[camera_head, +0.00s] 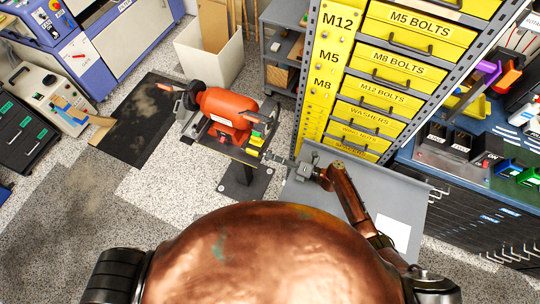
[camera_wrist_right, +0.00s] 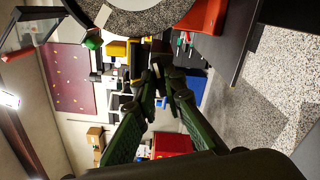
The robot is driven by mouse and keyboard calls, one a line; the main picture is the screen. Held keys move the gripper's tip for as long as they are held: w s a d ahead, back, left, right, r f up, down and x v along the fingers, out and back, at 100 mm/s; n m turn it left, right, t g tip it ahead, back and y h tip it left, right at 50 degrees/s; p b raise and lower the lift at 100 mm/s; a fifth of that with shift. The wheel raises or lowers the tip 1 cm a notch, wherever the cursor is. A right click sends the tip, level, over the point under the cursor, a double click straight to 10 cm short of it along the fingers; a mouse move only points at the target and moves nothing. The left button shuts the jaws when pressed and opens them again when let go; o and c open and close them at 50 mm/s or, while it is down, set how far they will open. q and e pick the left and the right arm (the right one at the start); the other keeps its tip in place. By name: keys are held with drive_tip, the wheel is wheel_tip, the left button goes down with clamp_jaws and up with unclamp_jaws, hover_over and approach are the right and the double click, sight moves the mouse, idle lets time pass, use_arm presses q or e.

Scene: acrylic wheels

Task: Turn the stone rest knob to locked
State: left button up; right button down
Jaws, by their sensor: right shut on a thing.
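The red-orange bench grinder (camera_head: 228,106) stands on a dark pedestal in the middle of the head view. Small yellow and green parts show at its near right end. My right gripper (camera_head: 272,157) reaches in from the right, at that end. In the right wrist view, the two green-sided fingers of my right gripper (camera_wrist_right: 158,80) close together at the tips, on a small dark part that looks like the stone rest knob. The knob is mostly hidden by the fingertips, so its setting cannot be read. The grey grinding wheel (camera_wrist_right: 140,8) is just above the tips. My left gripper is out of view.
A yellow drawer cabinet (camera_head: 385,75) stands right behind my right gripper. A grey panel (camera_head: 310,190) lies under my right forearm. A white open bin (camera_head: 210,55) stands behind the grinder, and a dark mat (camera_head: 140,120) lies left of it. The speckled floor at front left is clear.

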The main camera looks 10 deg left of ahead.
drive_tip(key=m+p, duration=0.3)
drive_tip(key=m, duration=0.1)
drive_tip(key=shift+r, duration=0.1)
drive_tip(key=c, duration=1.9)
unclamp_jaws()
drive_tip(key=shift+d, duration=0.1)
drive_tip(key=shift+p+v, duration=0.8)
drive_tip(key=shift+v, duration=2.6)
